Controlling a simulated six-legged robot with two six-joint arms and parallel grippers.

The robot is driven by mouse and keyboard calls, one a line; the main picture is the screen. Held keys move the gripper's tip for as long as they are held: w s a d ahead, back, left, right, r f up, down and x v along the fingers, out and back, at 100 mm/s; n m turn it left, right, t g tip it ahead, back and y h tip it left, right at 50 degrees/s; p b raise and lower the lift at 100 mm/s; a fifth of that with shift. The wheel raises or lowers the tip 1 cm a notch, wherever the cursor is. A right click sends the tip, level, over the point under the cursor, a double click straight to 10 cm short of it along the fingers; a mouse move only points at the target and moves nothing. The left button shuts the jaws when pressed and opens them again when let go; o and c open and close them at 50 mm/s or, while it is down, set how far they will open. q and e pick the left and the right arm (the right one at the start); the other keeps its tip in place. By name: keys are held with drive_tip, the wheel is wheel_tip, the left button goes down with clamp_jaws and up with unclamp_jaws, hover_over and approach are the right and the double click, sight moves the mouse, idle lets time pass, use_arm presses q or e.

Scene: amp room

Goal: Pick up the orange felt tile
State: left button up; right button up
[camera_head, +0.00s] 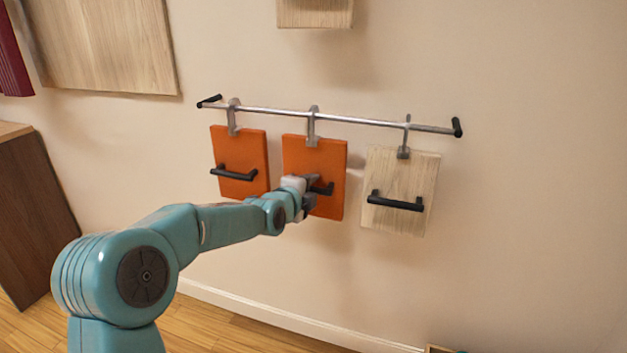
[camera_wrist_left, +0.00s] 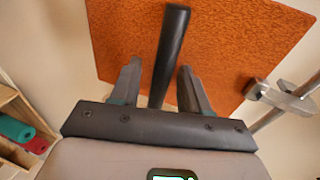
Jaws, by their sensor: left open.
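Two orange tiles hang by hooks from a metal rail on the wall, one at the left (camera_head: 240,150) and one in the middle (camera_head: 314,153). Each has a black bar handle. My left gripper (camera_head: 312,188) is at the handle of the middle orange tile and hides part of it. In the left wrist view the orange tile (camera_wrist_left: 225,40) fills the upper part. Its black handle (camera_wrist_left: 170,50) lies between the two fingers of my left gripper (camera_wrist_left: 160,85), which are open with gaps on both sides. My right gripper is not in view.
The rail (camera_head: 365,121) also holds a pale wooden tile (camera_head: 403,178) with a black handle (camera_head: 396,202) at the right. A brown cabinet (camera_head: 35,220) stands at the far left. The wall below the tiles is clear. Green (camera_wrist_left: 15,128) and red rolls show in the left wrist view.

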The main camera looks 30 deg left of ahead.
use_arm(q)
clamp_jaws()
drive_tip(key=shift+r, duration=0.15)
